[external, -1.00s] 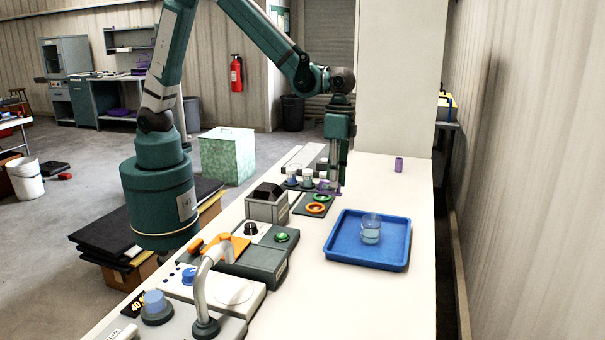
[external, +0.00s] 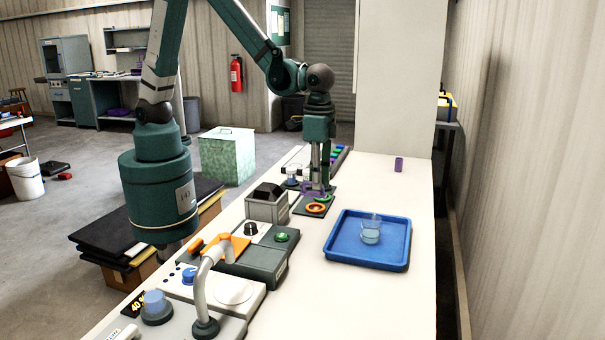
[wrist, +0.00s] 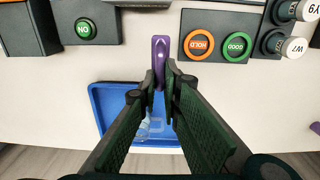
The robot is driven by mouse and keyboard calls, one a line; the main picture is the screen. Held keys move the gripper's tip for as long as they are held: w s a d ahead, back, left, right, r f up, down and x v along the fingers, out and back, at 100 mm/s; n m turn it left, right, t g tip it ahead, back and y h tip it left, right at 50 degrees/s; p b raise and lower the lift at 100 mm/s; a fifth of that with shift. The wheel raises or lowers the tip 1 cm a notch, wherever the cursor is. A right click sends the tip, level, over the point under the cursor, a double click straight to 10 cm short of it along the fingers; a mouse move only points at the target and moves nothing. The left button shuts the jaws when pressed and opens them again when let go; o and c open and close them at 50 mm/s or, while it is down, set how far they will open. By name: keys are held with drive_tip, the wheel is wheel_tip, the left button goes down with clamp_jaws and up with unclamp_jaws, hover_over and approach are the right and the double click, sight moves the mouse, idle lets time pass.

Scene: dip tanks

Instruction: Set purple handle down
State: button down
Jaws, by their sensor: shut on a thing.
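The purple handle (wrist: 160,62) is held between the fingertips of my gripper (wrist: 161,78) in the wrist view, pointing up the picture. In the external view the purple handle (external: 312,188) is partly hidden by my gripper (external: 320,184). It is close to the dark pad with the orange and green rings; I cannot tell whether it touches the pad. My gripper points down and is shut on the handle. In the wrist view the handle appears between the green button and the HOLD ring.
The dark pad carries an orange HOLD ring (wrist: 199,45) and a green GOOD ring (wrist: 238,46). White-topped pieces marked W7 (wrist: 294,47) and Y9 stand beside it. A blue tray (external: 340,250) holds a glass beaker (external: 371,232). A purple cylinder (external: 399,164) stands farther back. White tabletop between is clear.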

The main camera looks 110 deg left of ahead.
sight(318, 194)
drive_tip(key=shift+f, duration=2.9)
drive_tip(key=shift+f, duration=2.1)
drive_tip(key=shift+f+b, duration=0.15)
drive_tip(key=shift+b, duration=0.2)
drive_tip(key=c, duration=2.6)
unclamp_jaws()
drive_tip(key=shift+o, duration=0.4)
drive_tip(key=shift+r, duration=0.2)
drive_tip(key=shift+a+r+p, duration=0.1)
drive_tip(key=shift+r+p, duration=0.3)
drive_tip(key=shift+r, duration=5.6)
drive_tip(key=shift+r, duration=0.1)
